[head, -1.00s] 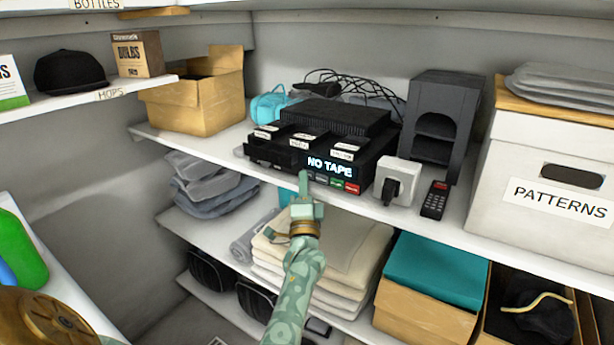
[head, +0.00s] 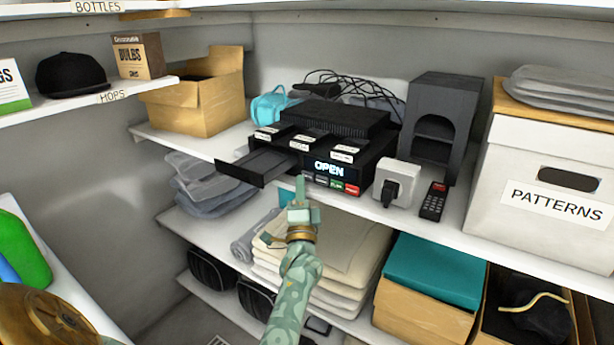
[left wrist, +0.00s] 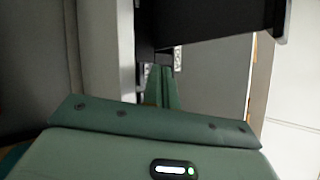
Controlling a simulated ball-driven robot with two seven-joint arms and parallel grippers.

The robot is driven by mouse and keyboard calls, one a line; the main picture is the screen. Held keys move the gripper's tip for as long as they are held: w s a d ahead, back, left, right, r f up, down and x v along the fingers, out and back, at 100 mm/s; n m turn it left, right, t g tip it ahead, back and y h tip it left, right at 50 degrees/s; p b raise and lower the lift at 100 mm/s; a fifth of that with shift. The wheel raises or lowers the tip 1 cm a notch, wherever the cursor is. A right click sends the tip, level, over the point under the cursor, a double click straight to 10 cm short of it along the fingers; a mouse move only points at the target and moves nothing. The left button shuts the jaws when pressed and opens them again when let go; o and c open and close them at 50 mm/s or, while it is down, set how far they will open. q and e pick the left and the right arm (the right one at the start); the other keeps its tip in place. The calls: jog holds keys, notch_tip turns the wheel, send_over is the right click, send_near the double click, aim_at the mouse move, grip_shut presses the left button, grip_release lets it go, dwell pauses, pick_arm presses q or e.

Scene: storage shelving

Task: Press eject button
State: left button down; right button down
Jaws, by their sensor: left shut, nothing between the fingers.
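The black tape player (head: 372,160) stands on the middle shelf, its lit display (head: 334,170) reading OPEN. Its tray (head: 255,166) sticks out of the front at the left; a dark slab, likely this tray, crosses the upper part of the left wrist view (left wrist: 215,18). A row of small buttons (head: 336,185) lies under the display, with a red one at the right end; their labels are too small to read. My left gripper (head: 300,186) is shut and empty, its tips at the row's left end. It also shows in the left wrist view (left wrist: 163,84). Contact cannot be told.
A dark cabinet (head: 446,120) and a PATTERNS box (head: 550,155) stand further right. Folded towels (head: 325,250) lie on the shelf below.

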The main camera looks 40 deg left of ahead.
pick_arm(q)
jog(key=s+p, duration=0.2)
jog(key=s, duration=0.1)
jog(key=s+p, duration=0.1)
jog(key=s, duration=0.1)
jog(key=shift+d, duration=0.25)
dwell(0.8)
